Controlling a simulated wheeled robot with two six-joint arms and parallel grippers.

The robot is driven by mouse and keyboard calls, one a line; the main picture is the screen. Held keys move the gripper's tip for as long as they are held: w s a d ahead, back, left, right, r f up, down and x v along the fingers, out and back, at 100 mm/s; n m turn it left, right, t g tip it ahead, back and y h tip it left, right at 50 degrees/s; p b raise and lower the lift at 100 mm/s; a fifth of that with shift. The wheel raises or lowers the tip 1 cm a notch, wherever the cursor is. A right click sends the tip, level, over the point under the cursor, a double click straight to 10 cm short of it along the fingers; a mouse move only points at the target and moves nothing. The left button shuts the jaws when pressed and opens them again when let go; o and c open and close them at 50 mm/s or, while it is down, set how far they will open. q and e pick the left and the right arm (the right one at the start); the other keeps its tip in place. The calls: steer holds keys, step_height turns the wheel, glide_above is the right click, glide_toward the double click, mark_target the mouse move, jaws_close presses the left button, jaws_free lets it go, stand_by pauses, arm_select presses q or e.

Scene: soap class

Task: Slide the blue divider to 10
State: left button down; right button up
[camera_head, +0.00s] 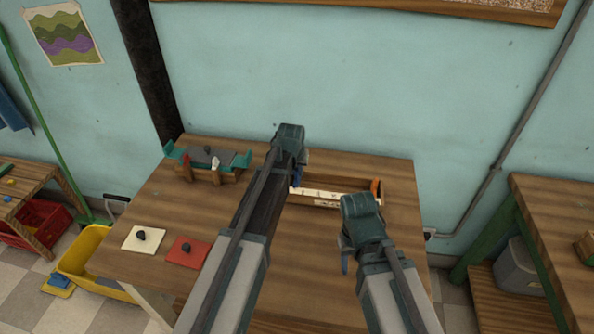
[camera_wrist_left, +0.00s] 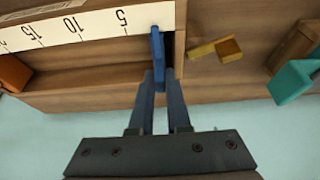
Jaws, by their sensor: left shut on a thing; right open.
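The blue divider (camera_wrist_left: 157,45) stands upright across the wooden box (camera_wrist_left: 90,98), at the edge of its white number strip (camera_wrist_left: 60,28). It is between the strip's end and the 5 mark; 10 and 15 lie further left in the left wrist view. My left gripper (camera_wrist_left: 161,80) is shut on the divider. In the head view the box (camera_head: 345,181) lies at the back of the table, its left end partly hidden by my left arm. An orange divider (camera_head: 375,187) is near its right end. My right gripper (camera_head: 346,262) is open and empty, in front of the box.
A teal and wooden balance-like stand (camera_head: 207,165) is left of the box. A white card (camera_head: 144,239) and a red card (camera_head: 187,252), each with a dark lump, lie at the table's front left. Wall behind.

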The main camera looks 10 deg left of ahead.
stand_by(0.6)
arm_select(q)
steer(key=d, duration=0.8)
steer(key=c, duration=0.9)
jaws_free()
steer(key=shift+r, duration=0.1)
arm_select(e)
steer(key=shift+r, duration=0.1)
arm_select(q)
steer(key=p+v, duration=1.2)
steer(key=v, duration=0.1)
steer(key=shift+s+r+p, duration=0.2)
steer(key=shift+r+p, duration=0.05)
steer(key=shift+p, duration=0.15)
arm_select(e)
step_height(320, 180, up, 13)
steer(key=shift+f, duration=0.2)
